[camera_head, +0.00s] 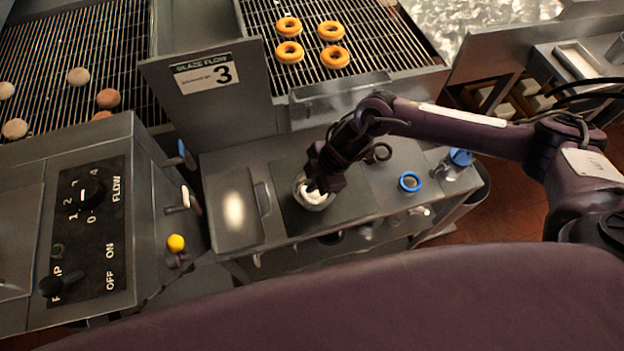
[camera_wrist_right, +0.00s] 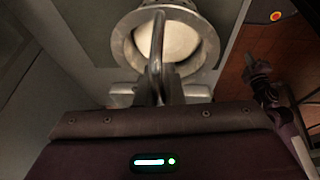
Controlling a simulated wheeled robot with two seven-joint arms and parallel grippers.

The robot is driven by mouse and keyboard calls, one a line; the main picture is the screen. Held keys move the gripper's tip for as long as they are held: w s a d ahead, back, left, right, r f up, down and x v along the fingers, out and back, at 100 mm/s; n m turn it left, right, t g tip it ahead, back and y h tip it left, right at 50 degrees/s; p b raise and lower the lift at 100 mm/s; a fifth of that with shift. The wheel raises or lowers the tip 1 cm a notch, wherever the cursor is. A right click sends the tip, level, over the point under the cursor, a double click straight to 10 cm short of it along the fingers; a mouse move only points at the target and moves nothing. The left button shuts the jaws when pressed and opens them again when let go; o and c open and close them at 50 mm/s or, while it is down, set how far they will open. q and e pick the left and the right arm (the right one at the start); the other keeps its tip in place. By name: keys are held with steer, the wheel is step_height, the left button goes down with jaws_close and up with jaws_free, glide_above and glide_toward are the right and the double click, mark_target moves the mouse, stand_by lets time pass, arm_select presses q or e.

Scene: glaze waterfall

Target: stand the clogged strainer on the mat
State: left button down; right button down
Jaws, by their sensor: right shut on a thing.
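The clogged strainer (camera_head: 316,201) is a round metal cup filled with a whitish mass. It shows at or above the dark mat (camera_head: 297,222) on the steel counter; I cannot tell whether it touches. In the right wrist view the strainer (camera_wrist_right: 206,48) has a wide metal rim and a handle running back between the fingers. My right gripper (camera_head: 322,180) is shut on that handle, and its fingers (camera_wrist_right: 157,92) show at the handle's base. My left gripper is not in the head view; a purple arm with a grey end, apparently mine, shows at the right wrist view's right side.
A blue ring (camera_head: 410,182) and a dark ring (camera_head: 379,152) lie right of the mat. A blue-topped item (camera_head: 460,158) stands at the counter's right end. A steel tray (camera_head: 234,207) is left of the mat. The number 3 sign panel (camera_head: 212,88) rises behind.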

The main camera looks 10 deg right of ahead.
steer(key=c, duration=2)
jaws_free()
steer(key=shift+f, duration=0.15)
steer(key=o, duration=0.4)
steer(key=shift+o, duration=0.2)
steer(key=shift+r, duration=0.3)
steer(key=shift+d+r, duration=0.2)
steer(key=shift+r, duration=0.1)
steer(key=b+v, duration=0.1)
steer(key=v, duration=1)
steer(key=shift+s, duration=0.1)
